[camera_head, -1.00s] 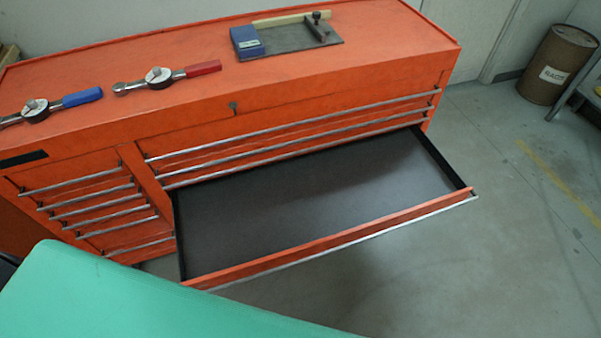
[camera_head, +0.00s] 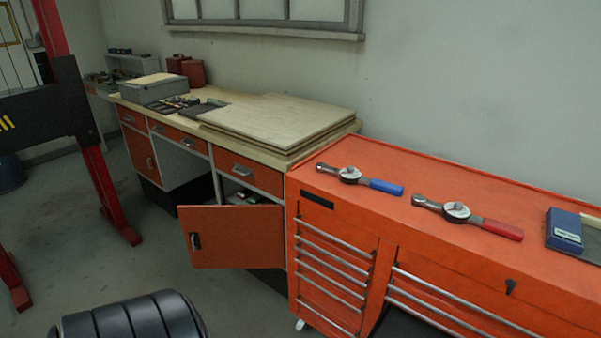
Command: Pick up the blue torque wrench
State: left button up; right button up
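The blue torque wrench (camera_head: 360,179) lies on top of the orange tool cabinet (camera_head: 430,232), near its left end. Its blue handle points right and its metal head points left, with a round dial between them. A similar red-handled torque wrench (camera_head: 467,217) lies to its right, apart from it. Neither of my grippers shows in the head view.
A wooden workbench (camera_head: 255,155) with boards and tools stands left of the cabinet, its orange door (camera_head: 235,237) swung open. A blue box (camera_head: 564,231) sits at the right. A red post (camera_head: 108,195) stands at left. A black ribbed object (camera_head: 130,318) is at the bottom.

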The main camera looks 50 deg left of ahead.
aim_at(355, 178)
jog(key=u, duration=1.2)
jog(key=z, duration=0.4)
jog(key=i+j+z, duration=0.1)
jog(key=j+z, duration=0.65)
jog(key=z, duration=0.15)
jog(key=j+z, duration=0.85)
jog(key=l, duration=0.1)
